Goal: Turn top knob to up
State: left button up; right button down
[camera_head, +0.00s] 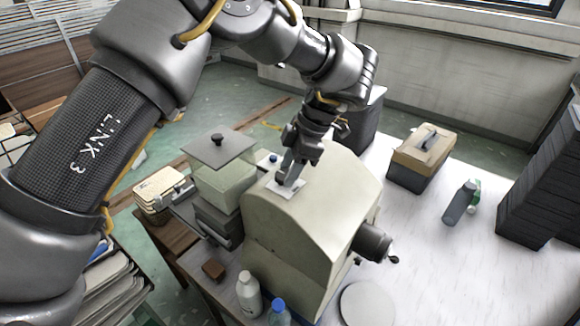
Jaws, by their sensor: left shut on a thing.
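A beige box-shaped machine (285,225) with a sloping, curved top stands on the white table. A small pale plate (283,188) lies on its upper face. My left gripper (291,175) reaches down onto this plate, its dark fingers shut on the top knob. The fingers and wrist hide the knob, so I cannot tell which way it points. A dark cylindrical knob (372,243) with a small handle sticks out of the machine's right side, apart from the gripper. My right gripper is not in view.
A glass-like box under a raised dark lid (218,150) stands close left of the machine. A white bottle (249,293), a blue-capped bottle (278,314) and a round disc (367,304) are in front.

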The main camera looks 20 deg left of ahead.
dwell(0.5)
pick_arm(q)
jog(key=o, duration=1)
jog(key=shift+c, duration=0.2)
